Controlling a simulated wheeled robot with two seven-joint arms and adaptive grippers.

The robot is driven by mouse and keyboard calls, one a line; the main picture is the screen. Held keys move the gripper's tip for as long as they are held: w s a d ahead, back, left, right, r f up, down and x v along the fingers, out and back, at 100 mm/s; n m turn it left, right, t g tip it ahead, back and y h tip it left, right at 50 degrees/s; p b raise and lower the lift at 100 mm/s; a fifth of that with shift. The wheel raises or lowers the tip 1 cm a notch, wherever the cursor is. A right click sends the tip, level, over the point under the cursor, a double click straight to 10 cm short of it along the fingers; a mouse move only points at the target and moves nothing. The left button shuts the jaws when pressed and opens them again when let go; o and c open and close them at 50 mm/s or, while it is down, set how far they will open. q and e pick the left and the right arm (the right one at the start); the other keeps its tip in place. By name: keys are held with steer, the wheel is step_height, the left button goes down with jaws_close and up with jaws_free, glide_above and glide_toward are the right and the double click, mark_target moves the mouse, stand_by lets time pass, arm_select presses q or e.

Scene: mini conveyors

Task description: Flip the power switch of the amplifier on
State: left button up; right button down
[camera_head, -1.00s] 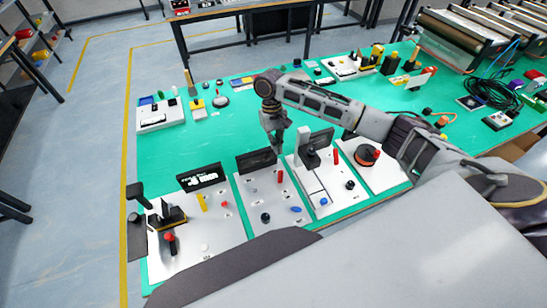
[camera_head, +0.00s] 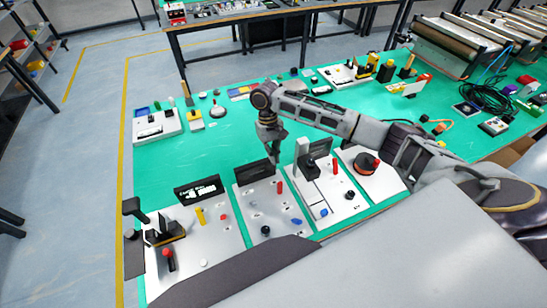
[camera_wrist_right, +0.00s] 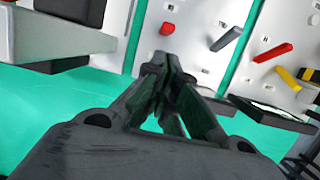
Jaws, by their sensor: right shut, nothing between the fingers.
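Several white control panels stand along the near edge of the green table; no label that I can read tells which is the amplifier. The second panel (camera_head: 243,211) has a black screen (camera_head: 254,172), a red lever (camera_head: 279,187), a blue piece (camera_head: 296,222) and a black knob (camera_head: 265,231). My right gripper (camera_head: 279,160) hangs at its back edge, beside the screen, shut and empty. In the right wrist view the closed fingers (camera_wrist_right: 157,62) point towards white panels with a red lever (camera_wrist_right: 273,52) and a dark lever (camera_wrist_right: 225,38). My left gripper is not in view.
The left panel (camera_head: 226,238) has a display (camera_head: 197,190) and a yellow lever (camera_head: 200,216). The third panel (camera_head: 335,205) carries a black upright block (camera_head: 312,167), and the fourth an orange reel (camera_head: 366,163).

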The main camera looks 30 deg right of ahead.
mark_target(280, 188)
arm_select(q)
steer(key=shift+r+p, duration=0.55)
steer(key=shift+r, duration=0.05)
arm_select(e)
steer(key=shift+x, duration=4.45)
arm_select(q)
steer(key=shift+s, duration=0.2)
arm_select(e)
steer(key=shift+w, duration=0.1)
